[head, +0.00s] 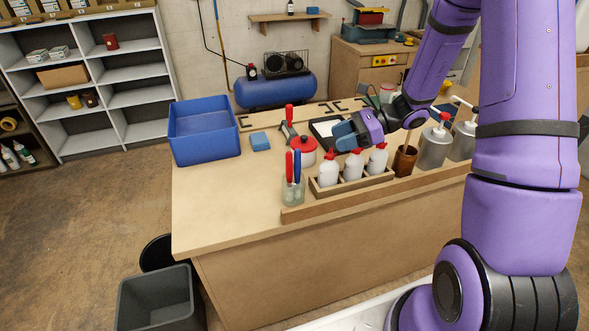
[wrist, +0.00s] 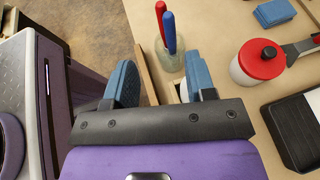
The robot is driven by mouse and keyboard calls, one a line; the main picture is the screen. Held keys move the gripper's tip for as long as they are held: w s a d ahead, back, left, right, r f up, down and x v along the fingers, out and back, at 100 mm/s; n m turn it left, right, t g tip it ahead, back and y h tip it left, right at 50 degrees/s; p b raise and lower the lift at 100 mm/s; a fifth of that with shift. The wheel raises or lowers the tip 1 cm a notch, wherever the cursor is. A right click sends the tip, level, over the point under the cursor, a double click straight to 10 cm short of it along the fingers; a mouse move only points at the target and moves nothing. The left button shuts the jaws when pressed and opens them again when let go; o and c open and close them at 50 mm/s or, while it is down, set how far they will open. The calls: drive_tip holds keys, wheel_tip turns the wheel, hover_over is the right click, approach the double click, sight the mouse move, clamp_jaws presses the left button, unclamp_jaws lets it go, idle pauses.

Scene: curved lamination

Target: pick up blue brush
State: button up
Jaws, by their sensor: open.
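The blue brush (head: 297,165) stands upright in a clear glass jar (head: 292,191) near the front edge of the workbench, beside a red brush (head: 289,163). Only their handles show clearly. In the wrist view, the blue brush (wrist: 170,32) and red brush (wrist: 160,20) rise from the jar (wrist: 169,59), beyond my fingertips. My gripper (head: 345,135) is open, with blue finger pads, and is above the bench to the right of the jar. The wrist view shows the gap between the fingers (wrist: 160,82) apart from the brushes.
White bottles with red caps (head: 353,165) stand in a wooden rack right of the jar. A red-lidded pot (head: 304,152) stands behind it. A blue bin (head: 205,133) and blue sponge (head: 260,141) are to the left. The left front of the bench is clear.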

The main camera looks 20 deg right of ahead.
hover_over(297, 175)
drive_tip(key=d, duration=0.2)
drive_tip(key=shift+w+a+f, duration=0.1)
drive_tip(key=shift+w+f, duration=0.05)
drive_tip(key=shift+f, duration=1)
drive_tip(key=shift+w+f, duration=0.1)
drive_tip(key=shift+f, duration=1.05)
clamp_jaws()
